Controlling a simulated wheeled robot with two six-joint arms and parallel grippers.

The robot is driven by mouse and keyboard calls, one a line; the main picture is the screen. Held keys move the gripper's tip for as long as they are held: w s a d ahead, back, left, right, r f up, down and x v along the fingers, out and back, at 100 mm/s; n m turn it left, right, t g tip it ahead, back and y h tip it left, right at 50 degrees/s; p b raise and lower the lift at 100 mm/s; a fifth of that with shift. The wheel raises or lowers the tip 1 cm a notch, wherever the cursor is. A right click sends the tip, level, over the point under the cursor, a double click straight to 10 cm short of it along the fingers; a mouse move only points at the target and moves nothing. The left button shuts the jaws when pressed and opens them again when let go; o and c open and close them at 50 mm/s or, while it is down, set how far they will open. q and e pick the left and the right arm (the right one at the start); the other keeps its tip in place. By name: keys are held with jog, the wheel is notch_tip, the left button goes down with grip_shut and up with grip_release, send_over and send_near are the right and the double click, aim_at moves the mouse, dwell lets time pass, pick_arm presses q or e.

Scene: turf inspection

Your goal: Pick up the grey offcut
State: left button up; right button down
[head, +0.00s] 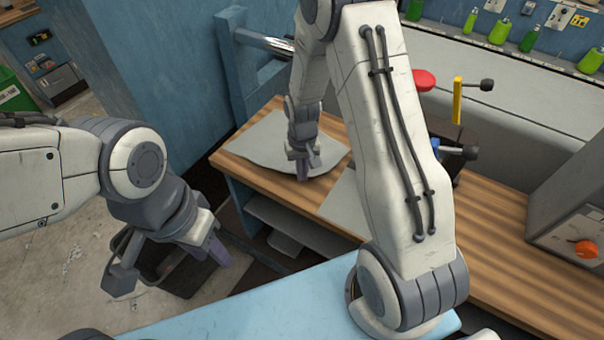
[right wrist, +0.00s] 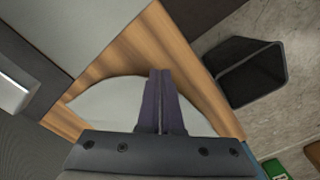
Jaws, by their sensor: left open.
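The grey offcut (head: 255,142) is a thin pale sheet with a wavy near edge, lying on the wooden bench in the head view. It also shows in the right wrist view (right wrist: 105,105), partly hidden by my right gripper. My right gripper (head: 303,172) points down at the offcut's near part. In the right wrist view its fingers (right wrist: 160,82) are together over the sheet's rounded edge; I cannot tell whether any sheet is pinched between them. My left gripper (head: 215,248) is open and empty, away from the bench on the left.
A dark open bin (head: 170,265) stands on the floor below my left gripper; it also shows in the right wrist view (right wrist: 252,75). Another flat grey piece (head: 345,207) lies on the bench (head: 500,240), partly behind my arm. A blue frame post (head: 238,80) rises beside the bench.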

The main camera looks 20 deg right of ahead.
notch_tip(320, 180, up, 6)
jog(key=p, duration=0.4)
jog(key=shift+r, duration=0.25)
notch_tip(320, 180, up, 36)
jog(key=p, duration=1.4)
jog(key=shift+p, duration=0.3)
